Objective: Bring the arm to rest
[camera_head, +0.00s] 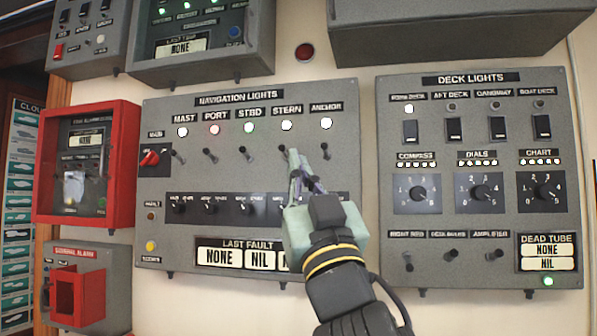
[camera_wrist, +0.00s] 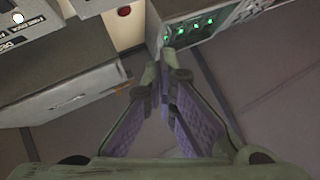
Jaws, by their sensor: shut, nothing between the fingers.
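My gripper (camera_head: 299,160) is raised in front of the navigation lights panel (camera_head: 220,225), near the switches under the STERN and ANCHOR lamps. Its fingers are shut with nothing between them. In the wrist view the fingertips (camera_wrist: 160,75) meet at the middle, and no object shows between them. The gripper hides part of the lower switch row and the right end of the LAST FAULT display. Whether the fingertips touch a switch cannot be told from the head view.
The deck lights panel (camera_head: 445,265) with switches and dials is to the right. A red-framed box (camera_head: 45,165) and a general alarm box (camera_head: 105,310) are at the left. Grey boxes hang above. Some bare wall (camera_head: 357,120) shows between the panels.

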